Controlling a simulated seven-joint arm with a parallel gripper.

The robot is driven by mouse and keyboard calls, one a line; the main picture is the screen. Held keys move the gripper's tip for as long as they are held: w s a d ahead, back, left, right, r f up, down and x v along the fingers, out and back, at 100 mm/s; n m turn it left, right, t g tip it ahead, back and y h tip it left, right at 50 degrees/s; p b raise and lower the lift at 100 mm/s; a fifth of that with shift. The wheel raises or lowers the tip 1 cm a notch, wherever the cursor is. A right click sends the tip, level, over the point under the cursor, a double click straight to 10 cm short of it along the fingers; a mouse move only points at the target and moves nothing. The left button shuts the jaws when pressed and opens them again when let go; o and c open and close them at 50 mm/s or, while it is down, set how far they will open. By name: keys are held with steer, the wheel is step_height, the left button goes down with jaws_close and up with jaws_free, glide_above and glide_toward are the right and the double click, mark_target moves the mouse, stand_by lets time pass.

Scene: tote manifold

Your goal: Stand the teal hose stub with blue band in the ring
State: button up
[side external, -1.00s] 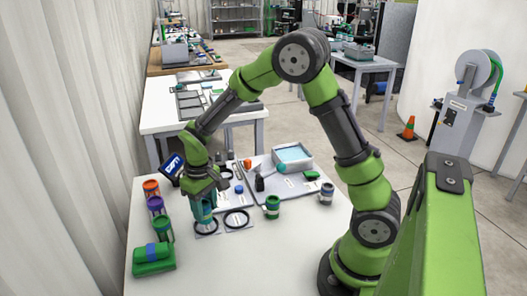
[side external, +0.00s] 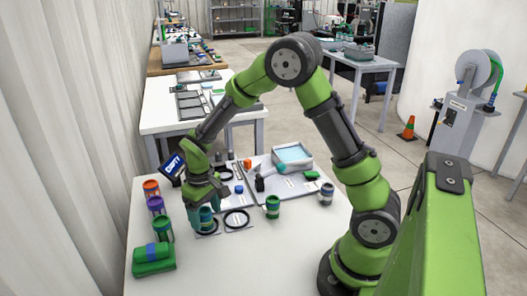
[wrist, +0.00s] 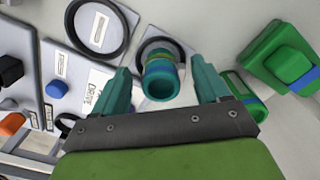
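The teal hose stub with blue band (side external: 206,216) stands upright on the table at the near black ring (side external: 208,234). In the wrist view the stub (wrist: 161,78) shows its open top, and the ring (wrist: 146,46) curves behind its base; the ring's near side is hidden. The stub appears to be inside the ring. My gripper (wrist: 162,97) is open, its teal fingers on either side of the stub with gaps visible. In the side external view my gripper (side external: 208,211) is low around the stub and partly hides it.
A second, empty black ring (side external: 237,219) lies to the right. Orange (side external: 151,189), purple (side external: 156,206) and green (side external: 162,230) stubs and a green block (side external: 153,260) stand left. Another green stub (side external: 273,207) and a grey one (side external: 327,193) stand right. The front table is clear.

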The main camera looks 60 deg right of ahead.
mark_target(205, 211)
step_height(205, 211, up, 17)
steer(key=s+a+r+m+t+y, duration=0.1)
steer(key=s+r+t, duration=0.1)
steer(key=s, duration=0.6)
steer(key=s+a+r+m+t+y, duration=0.1)
steer(key=s+a+r+m+t, duration=0.1)
steer(key=s+t, duration=0.3)
steer(key=shift+s+a+r, duration=0.15)
steer(key=shift+s, duration=1.45)
